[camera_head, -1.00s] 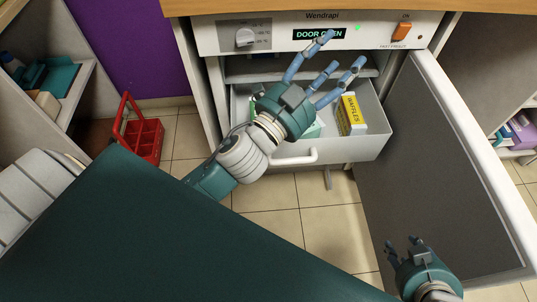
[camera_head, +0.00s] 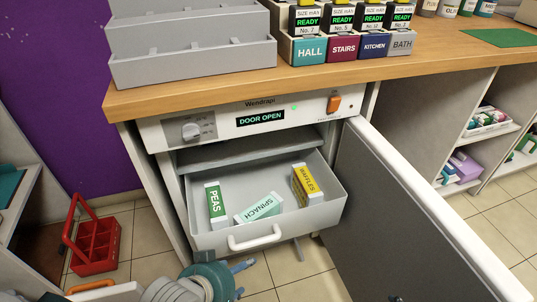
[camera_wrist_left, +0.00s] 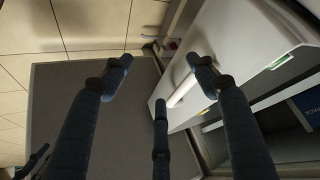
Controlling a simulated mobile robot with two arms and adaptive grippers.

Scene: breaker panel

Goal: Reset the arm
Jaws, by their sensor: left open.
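My left gripper (camera_head: 242,268) shows at the bottom of the head view, low in front of the pulled-out freezer drawer (camera_head: 222,240). Its fingers are spread and empty in the left wrist view (camera_wrist_left: 160,78). The white drawer handle (camera_head: 255,238) lies just above it in the head view. It also shows beyond the fingers in the wrist view (camera_wrist_left: 182,91), with no clear contact. The drawer holds a PEAS box (camera_head: 215,204), a tilted SPINACH box (camera_head: 259,208) and a WAFFLES box (camera_head: 307,185). Only a dark tip of my right gripper (camera_head: 396,298) seems to show at the bottom edge.
The freezer door (camera_head: 390,205) stands open at the right. Its display (camera_head: 260,118) reads DOOR OPEN. A red carrier (camera_head: 97,246) stands on the floor at the left. A grey stepped rack (camera_head: 190,66) and labelled blocks (camera_head: 342,47) sit on the wooden counter (camera_head: 150,98).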

